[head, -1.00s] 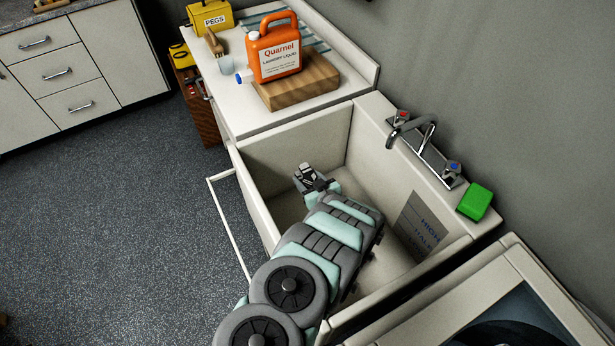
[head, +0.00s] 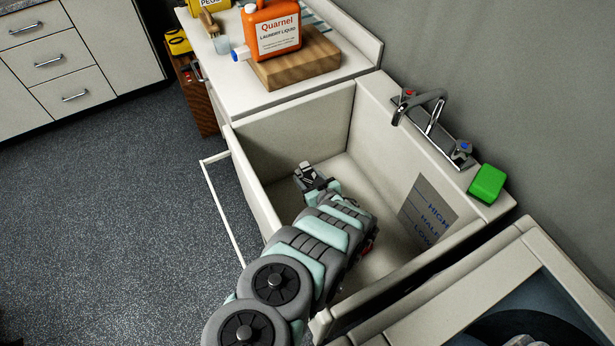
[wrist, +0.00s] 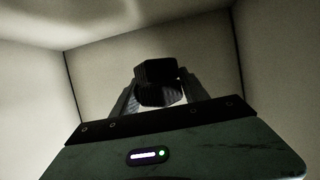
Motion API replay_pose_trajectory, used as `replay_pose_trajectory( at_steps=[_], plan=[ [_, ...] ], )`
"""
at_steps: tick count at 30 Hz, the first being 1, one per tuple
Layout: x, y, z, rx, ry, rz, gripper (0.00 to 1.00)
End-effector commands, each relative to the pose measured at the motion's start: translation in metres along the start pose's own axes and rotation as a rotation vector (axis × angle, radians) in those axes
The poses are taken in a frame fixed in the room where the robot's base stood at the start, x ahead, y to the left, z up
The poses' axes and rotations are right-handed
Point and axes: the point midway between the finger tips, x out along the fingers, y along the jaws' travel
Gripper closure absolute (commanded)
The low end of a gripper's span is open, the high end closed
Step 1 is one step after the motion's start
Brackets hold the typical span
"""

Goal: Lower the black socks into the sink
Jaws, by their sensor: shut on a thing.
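The sink (head: 292,134) is a deep, pale, square-sided basin in the middle of the head view. My arm reaches down into it, and its wrist end is inside the walls. In the wrist view my gripper (wrist: 160,98) is shut on the black socks (wrist: 157,71), a dark bundle held between the two fingers. Pale sink walls and a corner show around them. I cannot tell whether the socks touch the sink floor.
A chrome tap (head: 428,108) and a green block (head: 486,184) are on the sink's right ledge. A panel marked HIGH, HALF, LOW (head: 428,212) is on the inner right wall. An orange laundry bottle (head: 272,30) stands on a wooden board (head: 296,70) behind. A white rail (head: 222,212) runs along the left.

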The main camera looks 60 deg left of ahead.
Motion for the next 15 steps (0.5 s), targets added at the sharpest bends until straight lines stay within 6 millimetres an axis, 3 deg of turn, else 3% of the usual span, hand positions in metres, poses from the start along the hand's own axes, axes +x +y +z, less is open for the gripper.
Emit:
replay_pose_trajectory(
  at_steps=[4,5,15],
  plan=[
    [-0.0001,0.0,-0.0006,0.0,0.0,0.0,0.88],
    [-0.0001,0.0,-0.0006,0.0,0.0,0.0,0.47],
    [-0.0001,0.0,-0.0004,0.0,0.0,0.0,0.22]
  ],
)
